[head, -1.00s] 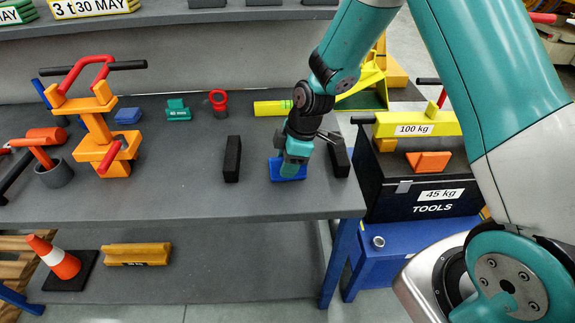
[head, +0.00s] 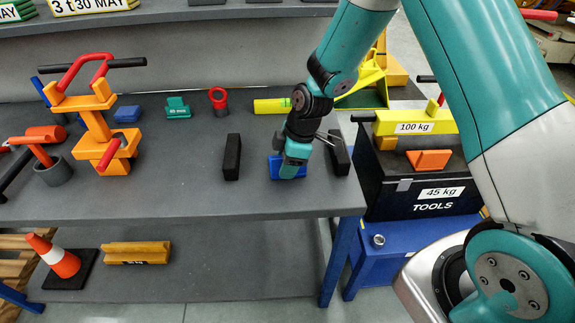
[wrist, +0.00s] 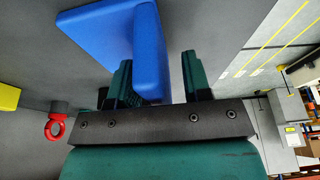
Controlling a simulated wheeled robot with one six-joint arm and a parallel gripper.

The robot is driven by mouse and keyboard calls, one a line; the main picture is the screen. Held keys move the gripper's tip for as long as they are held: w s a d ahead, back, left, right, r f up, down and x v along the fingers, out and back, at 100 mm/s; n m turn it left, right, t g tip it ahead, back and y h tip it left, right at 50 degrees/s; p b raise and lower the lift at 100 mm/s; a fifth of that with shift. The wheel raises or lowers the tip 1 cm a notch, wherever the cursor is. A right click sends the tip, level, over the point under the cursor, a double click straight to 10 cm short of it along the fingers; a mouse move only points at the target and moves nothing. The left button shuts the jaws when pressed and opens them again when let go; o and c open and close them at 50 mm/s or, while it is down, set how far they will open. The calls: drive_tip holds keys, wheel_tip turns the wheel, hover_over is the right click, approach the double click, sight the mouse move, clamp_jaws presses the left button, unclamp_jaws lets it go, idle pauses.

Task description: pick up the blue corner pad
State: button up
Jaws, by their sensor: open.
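The blue corner pad (head: 274,168) lies on the grey bench top near its right front edge, partly hidden behind my gripper (head: 292,172). In the wrist view, the pad (wrist: 152,45) shows as an L shape with an upright wall and a flat part to the left. My gripper (wrist: 158,78) is open, its two dark green fingers apart. The pad's upright wall stands between them, close to the left finger, with a clear gap to the right finger. I cannot tell whether the left finger touches it.
Black blocks stand left (head: 231,157) and right (head: 339,155) of the pad; the right one is close to my wrist. A black tool box (head: 420,190) stands beyond the bench's right end. A red ring bolt (head: 218,98) and green block (head: 178,108) are further back.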

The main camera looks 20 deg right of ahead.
clamp_jaws()
